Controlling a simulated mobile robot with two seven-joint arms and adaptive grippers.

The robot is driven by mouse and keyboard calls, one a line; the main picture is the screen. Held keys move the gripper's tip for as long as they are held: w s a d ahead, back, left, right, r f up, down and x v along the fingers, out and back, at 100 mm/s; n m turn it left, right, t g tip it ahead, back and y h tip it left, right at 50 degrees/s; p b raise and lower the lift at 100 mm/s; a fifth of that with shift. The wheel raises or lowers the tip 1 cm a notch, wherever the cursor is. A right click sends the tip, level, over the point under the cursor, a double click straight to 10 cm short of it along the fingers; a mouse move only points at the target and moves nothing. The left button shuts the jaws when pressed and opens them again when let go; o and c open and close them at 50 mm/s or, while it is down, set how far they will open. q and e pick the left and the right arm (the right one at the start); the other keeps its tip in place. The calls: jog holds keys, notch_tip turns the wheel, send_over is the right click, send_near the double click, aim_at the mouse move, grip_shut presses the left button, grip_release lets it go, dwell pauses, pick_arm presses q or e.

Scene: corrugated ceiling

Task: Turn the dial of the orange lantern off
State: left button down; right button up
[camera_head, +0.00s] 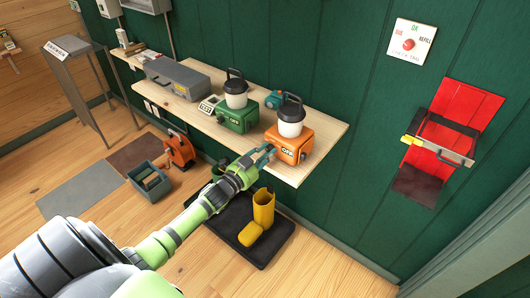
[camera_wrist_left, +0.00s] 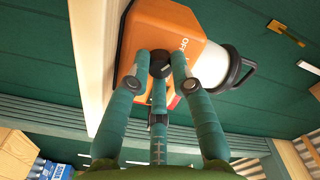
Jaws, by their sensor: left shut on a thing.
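The orange lantern (camera_head: 288,143) stands at the right end of the wooden shelf, with a white globe and black handle on top. In the left wrist view the orange lantern (camera_wrist_left: 165,25) shows its front, with "OFF" lettering beside a dark dial (camera_wrist_left: 160,66). My left gripper (camera_head: 268,152) is at the lantern's front. In the left wrist view its teal fingers (camera_wrist_left: 160,72) are shut around the dial, which they partly hide. The dial's exact setting cannot be read. My right gripper is not in view.
A green lantern (camera_head: 236,115) and a grey toolbox (camera_head: 185,77) stand farther left on the shelf (camera_head: 322,148). A red wall panel (camera_head: 460,117) with a bracket is at the right.

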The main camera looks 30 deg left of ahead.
pick_arm(q)
jog(key=shift+s+d+f, duration=0.1)
jog(key=shift+d+f, duration=0.05)
jog(key=shift+f, duration=0.15)
jog(key=c, duration=1.1)
grip_release()
jog(key=shift+r, duration=0.1)
jog(key=s, duration=0.8)
jog(key=s+a, duration=0.1)
jog(key=s, duration=0.3)
